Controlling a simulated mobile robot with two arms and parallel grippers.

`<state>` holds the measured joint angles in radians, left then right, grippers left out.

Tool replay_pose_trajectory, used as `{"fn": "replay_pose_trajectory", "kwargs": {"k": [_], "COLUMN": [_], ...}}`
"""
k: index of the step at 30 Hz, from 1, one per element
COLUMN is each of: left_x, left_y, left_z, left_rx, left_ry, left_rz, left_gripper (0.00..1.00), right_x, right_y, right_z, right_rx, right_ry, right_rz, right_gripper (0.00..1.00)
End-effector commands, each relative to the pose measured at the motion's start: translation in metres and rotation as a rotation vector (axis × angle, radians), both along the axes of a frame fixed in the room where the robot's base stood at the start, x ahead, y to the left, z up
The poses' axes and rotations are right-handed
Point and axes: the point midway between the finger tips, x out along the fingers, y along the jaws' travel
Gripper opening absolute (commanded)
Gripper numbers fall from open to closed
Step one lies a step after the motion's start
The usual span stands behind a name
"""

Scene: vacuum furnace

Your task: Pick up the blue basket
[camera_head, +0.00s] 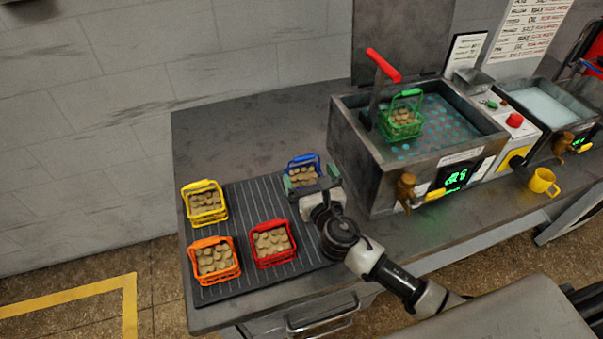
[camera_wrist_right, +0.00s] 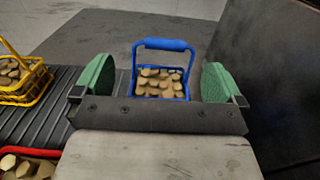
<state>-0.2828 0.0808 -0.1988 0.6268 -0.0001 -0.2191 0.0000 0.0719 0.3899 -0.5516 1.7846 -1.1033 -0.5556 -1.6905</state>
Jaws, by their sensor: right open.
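The blue basket (camera_head: 303,165) stands at the back right of the ribbed mat, filled with brown round pieces. In the right wrist view the blue basket (camera_wrist_right: 160,80) is upright, with its handle raised, and lies between the two green fingertips and beyond them. My right gripper (camera_head: 313,186) is open and empty, just in front of the blue basket and partly covering it in the head view. Its wide-apart fingers also show in the right wrist view (camera_wrist_right: 158,82). I cannot tell whether they touch the basket. My left gripper is out of view.
Yellow (camera_head: 204,203), orange (camera_head: 214,260) and red (camera_head: 272,243) baskets stand on the ribbed mat (camera_head: 243,218). Right of it is a metal bath (camera_head: 365,150) with a green basket (camera_head: 402,118) and a red-handled lever (camera_head: 383,66). A yellow mug (camera_head: 542,181) stands further right. Bare counter lies behind the mat.

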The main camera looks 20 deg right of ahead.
Motion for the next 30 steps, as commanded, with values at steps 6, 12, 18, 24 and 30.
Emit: {"fn": "replay_pose_trajectory", "kwargs": {"k": [6, 12, 18, 24, 30], "left_x": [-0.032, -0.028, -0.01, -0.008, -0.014], "left_y": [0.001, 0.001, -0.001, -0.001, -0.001], "left_z": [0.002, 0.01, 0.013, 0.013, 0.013], "left_rx": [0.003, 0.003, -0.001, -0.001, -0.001], "left_ry": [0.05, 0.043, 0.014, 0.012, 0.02], "left_rz": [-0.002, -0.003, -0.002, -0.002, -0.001], "left_gripper": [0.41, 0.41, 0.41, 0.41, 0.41], "right_x": [0.026, 0.047, 0.074, 0.079, 0.079], "right_y": [0.0, -0.003, -0.003, -0.003, -0.003], "right_z": [0.001, 0.007, 0.007, 0.006, 0.006], "right_rx": [0.002, 0.004, 0.004, 0.005, 0.004], "right_ry": [0.0, 0.0, 0.0, 0.001, 0.001], "right_rz": [-0.001, -0.004, -0.002, -0.001, -0.001], "right_gripper": [1.0, 1.0, 1.0, 1.0, 0.86]}}
